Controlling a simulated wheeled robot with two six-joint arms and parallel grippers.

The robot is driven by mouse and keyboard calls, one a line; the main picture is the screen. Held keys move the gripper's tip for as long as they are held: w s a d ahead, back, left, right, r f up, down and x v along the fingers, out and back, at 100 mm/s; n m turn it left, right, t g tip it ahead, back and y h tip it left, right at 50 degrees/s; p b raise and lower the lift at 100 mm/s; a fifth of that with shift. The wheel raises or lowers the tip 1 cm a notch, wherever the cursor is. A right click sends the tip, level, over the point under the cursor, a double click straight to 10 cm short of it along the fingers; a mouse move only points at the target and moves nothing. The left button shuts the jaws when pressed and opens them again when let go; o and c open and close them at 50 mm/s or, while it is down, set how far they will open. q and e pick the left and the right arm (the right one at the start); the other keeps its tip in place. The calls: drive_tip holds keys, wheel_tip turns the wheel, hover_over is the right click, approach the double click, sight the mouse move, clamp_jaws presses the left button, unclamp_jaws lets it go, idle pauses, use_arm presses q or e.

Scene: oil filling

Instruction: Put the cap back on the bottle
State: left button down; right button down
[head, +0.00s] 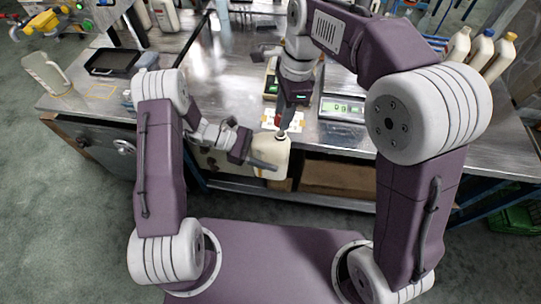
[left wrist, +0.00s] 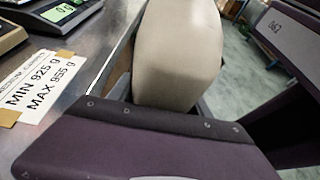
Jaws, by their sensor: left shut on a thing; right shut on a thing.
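The cream bottle (head: 268,147) is held upright, or nearly so, at the front edge of the metal workbench. My left gripper (head: 262,158) is shut on its body. In the left wrist view the bottle (left wrist: 178,55) fills the upper middle, behind a dark purple part of my gripper; its top is out of that view. My right gripper (head: 281,130) points down and is shut right at the bottle's mouth. The cap is mostly hidden between its fingers, and I cannot tell whether it is seated on the neck.
A scale with a green display (head: 342,108) stands right of the bottle on the workbench (head: 400,135). A weight label (left wrist: 40,85) lies close by. A black tray (head: 113,62) and a clear jug (head: 45,73) are at left. Several capped bottles (head: 481,51) stand at right.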

sight(273, 148)
drive_tip(key=shift+f, duration=1.35)
drive_tip(key=shift+f, duration=0.9)
drive_tip(key=shift+f, duration=0.55)
drive_tip(key=m+t, duration=0.1)
drive_tip(key=m, duration=0.5)
drive_tip(key=shift+s+m, duration=0.15)
drive_tip(key=shift+m, duration=0.25)
drive_tip(key=m, duration=0.3)
drive_tip(key=m+t, duration=0.1)
drive_tip(key=m, duration=0.2)
drive_tip(key=shift+a+h, duration=0.1)
drive_tip(key=shift+h, duration=0.2)
